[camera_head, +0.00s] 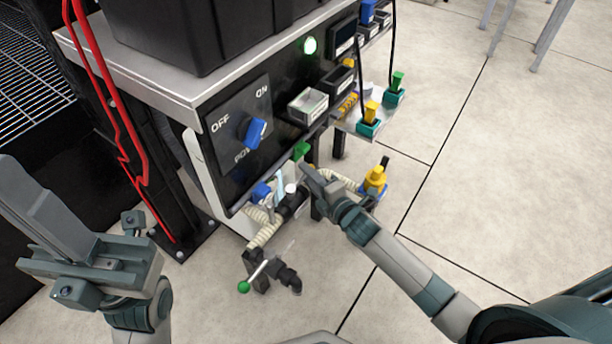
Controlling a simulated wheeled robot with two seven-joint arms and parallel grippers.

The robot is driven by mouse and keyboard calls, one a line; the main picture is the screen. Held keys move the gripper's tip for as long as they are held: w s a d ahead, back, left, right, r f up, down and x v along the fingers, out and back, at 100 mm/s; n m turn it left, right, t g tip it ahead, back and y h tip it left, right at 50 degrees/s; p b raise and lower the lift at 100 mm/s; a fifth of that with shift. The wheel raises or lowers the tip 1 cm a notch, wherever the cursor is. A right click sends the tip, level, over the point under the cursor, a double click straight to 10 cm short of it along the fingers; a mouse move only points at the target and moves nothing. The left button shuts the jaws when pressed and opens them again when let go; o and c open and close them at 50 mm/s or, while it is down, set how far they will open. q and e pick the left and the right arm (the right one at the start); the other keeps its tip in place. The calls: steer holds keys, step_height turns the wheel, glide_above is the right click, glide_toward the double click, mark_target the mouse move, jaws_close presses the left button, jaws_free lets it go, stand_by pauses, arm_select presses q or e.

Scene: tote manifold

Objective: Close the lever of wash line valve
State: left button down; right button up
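The pipe manifold under the front of the cabinet has several levers. One silver lever with a green ball knob (244,287) sticks out low at the front left. A blue handle (261,191) and a green handle (301,150) show higher up. No readable label tells which one is the wash line valve. My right gripper (311,175) is at the manifold, just below the green handle and right of a white-capped black fitting (291,190). Its fingertips are small and partly merge with the parts behind. My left gripper (100,262) is at the lower left, apart from the manifold; its finger gap is unclear.
The cabinet panel has a blue OFF/ON rotary switch (252,134) and a lit green lamp (310,45). Ribbed hoses (264,230) hang from the manifold. A yellow-topped fitting (375,179) stands beyond my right gripper. Red cable (125,120) runs down the left.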

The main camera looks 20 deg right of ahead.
steer(key=shift+x, duration=0.85)
